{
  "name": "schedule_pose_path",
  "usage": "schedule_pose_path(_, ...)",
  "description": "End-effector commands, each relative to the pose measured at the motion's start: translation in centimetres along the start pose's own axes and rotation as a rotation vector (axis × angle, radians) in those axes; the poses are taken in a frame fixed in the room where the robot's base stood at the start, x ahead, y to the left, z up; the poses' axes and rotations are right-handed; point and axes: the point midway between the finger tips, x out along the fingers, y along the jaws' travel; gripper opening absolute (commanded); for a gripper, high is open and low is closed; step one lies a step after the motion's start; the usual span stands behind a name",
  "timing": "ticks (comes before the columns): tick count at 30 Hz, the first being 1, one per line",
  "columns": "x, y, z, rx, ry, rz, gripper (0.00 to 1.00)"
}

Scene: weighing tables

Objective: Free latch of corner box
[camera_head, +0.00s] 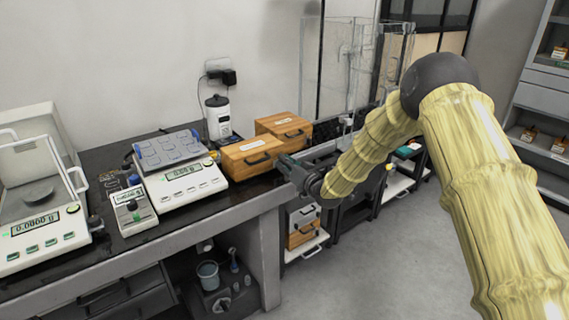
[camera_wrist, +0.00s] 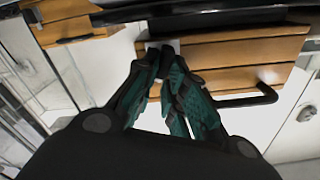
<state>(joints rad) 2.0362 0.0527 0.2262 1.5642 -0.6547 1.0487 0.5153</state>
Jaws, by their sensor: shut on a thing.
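The corner box, a light wooden box (camera_head: 250,157) with a black handle, stands near the right end of the bench. My gripper (camera_head: 288,163) is at its front right side in the head view. In the wrist view the slatted wooden box (camera_wrist: 240,55) fills the upper right, with its black bar handle (camera_wrist: 250,99) below. My gripper (camera_wrist: 169,56) has its fingertips together at the box's left end, over a small pale plate with a dark piece, apparently the latch (camera_wrist: 154,46). The fingertips hide most of the latch, so its position cannot be told.
A second wooden box (camera_head: 283,127) stands behind the first. A balance (camera_head: 188,180) with a blue-grey pan is to the left, and a white container (camera_head: 218,118) behind. A clear glass enclosure (camera_head: 335,70) stands behind my arm. Open floor (camera_head: 370,260) lies in front.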

Motion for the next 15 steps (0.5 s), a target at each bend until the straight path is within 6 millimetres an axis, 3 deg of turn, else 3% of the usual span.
schedule_pose_path(15, -0.12, 1.06, 0.23, 0.494, 0.003, 0.003, 0.0)
